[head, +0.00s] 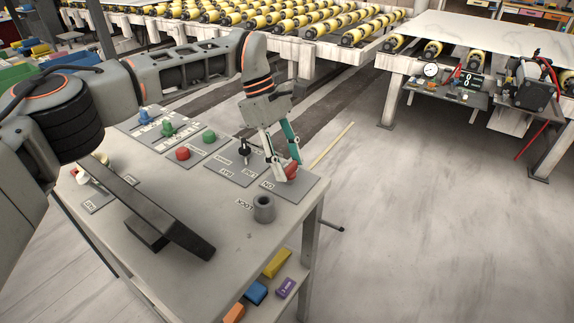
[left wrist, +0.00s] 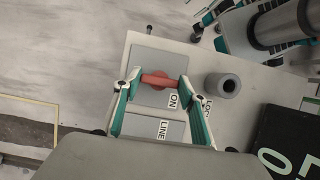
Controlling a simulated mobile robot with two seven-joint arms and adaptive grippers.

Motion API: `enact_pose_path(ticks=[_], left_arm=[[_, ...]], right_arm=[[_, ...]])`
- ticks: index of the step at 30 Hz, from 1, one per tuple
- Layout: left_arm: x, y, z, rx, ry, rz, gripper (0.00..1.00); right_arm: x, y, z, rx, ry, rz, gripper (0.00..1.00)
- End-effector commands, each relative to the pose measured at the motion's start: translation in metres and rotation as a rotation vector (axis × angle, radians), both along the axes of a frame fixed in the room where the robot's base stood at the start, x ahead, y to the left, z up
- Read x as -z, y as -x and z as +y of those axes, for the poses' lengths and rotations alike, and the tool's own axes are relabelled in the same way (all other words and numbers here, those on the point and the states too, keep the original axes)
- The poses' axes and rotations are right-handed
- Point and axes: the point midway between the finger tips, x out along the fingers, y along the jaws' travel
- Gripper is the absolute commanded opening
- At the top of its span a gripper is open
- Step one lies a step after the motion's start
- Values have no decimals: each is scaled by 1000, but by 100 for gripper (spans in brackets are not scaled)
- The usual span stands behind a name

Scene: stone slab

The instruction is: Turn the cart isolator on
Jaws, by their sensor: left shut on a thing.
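The isolator is a red handle (head: 292,171) on a grey plate marked ON, at the cart top's far right corner. My left gripper (head: 284,168) reaches down over it and is shut on the handle. In the left wrist view the red handle (left wrist: 160,80) lies crosswise between the two teal fingers, with the ON label beside it. The fingers hide part of the handle in the head view. What looks like part of my right gripper (left wrist: 210,35) shows at the top right of the left wrist view; its jaw gap is unclear.
A grey LOCK cylinder (head: 264,209) stands close to the isolator plate. A black selector (head: 244,148), red button (head: 183,153), green button (head: 209,136) and blue knob (head: 143,114) are along the panel. Floor at right is clear.

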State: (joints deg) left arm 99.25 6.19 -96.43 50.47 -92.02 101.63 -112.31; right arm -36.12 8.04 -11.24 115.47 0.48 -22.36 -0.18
Motion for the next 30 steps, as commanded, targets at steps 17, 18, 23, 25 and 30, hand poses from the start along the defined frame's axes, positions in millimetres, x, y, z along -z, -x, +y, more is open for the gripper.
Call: enact_pose_path(ticks=[17, 18, 23, 25, 30], left_arm=[[1, -1, 1, 26, -3, -3, 47], [1, -1, 1, 26, -3, -3, 57], [1, 0, 1, 25, -2, -2, 58], [0, 0, 1, 25, -2, -2, 58], [-2, -1, 1, 23, -2, -3, 58]], right_arm=[[-1, -3, 2, -3, 0, -7, 40], [0, -1, 2, -3, 0, -5, 40], [4, 3, 2, -4, -1, 5, 40], [5, 4, 2, -4, 0, 8, 40], [5, 3, 1, -7, 2, 6, 40]])
